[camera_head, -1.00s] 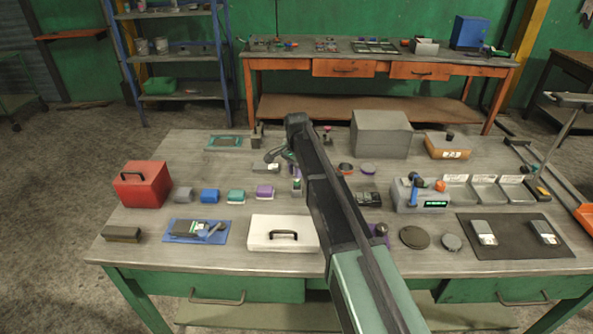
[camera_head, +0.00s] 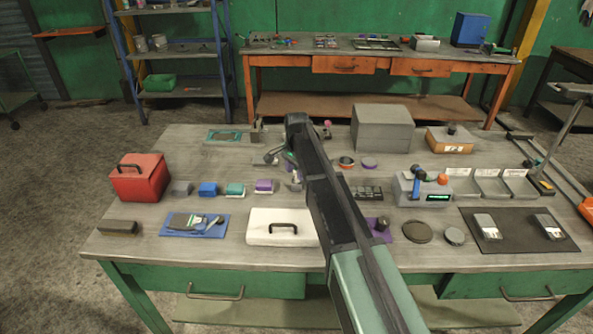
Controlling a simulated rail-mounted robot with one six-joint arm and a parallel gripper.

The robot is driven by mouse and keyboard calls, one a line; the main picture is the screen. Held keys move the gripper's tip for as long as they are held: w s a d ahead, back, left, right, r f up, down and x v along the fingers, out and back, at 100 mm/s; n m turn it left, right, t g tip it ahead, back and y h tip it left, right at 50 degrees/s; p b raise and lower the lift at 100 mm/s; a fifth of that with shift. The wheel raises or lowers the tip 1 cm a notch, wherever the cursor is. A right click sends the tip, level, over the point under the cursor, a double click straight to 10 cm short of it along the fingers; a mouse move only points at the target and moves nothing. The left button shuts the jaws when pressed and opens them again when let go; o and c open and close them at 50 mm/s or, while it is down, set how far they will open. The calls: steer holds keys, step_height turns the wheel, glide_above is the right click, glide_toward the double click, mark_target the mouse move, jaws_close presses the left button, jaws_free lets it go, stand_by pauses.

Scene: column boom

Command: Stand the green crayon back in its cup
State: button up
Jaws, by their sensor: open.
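My gripper (camera_head: 275,158) is open over the back middle of the workbench (camera_head: 190,150), at the far end of my arm. A small green piece (camera_head: 290,157) shows right beside my gripper; it is too small to tell whether it is the green crayon or part of the gripper. A small pale object (camera_head: 295,183) stands below it, partly hidden by my arm; I cannot tell whether it is the cup. My arm hides a strip of the bench.
A red box (camera_head: 140,178), coloured blocks, a white case (camera_head: 283,228) and a blue mat (camera_head: 194,226) lie left of my arm. A grey box (camera_head: 383,128), a grey device (camera_head: 421,188), trays and a dark mat (camera_head: 518,229) lie right.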

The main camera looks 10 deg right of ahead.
steer(key=shift+r, duration=0.15)
step_height(320, 180, up, 11)
steer(key=p, duration=1.1)
steer(key=shift+f, duration=0.2)
steer(key=shift+n, duration=0.7)
steer(key=s+n, duration=1)
steer(key=s, duration=2.2)
steer(key=shift+s, duration=0.2)
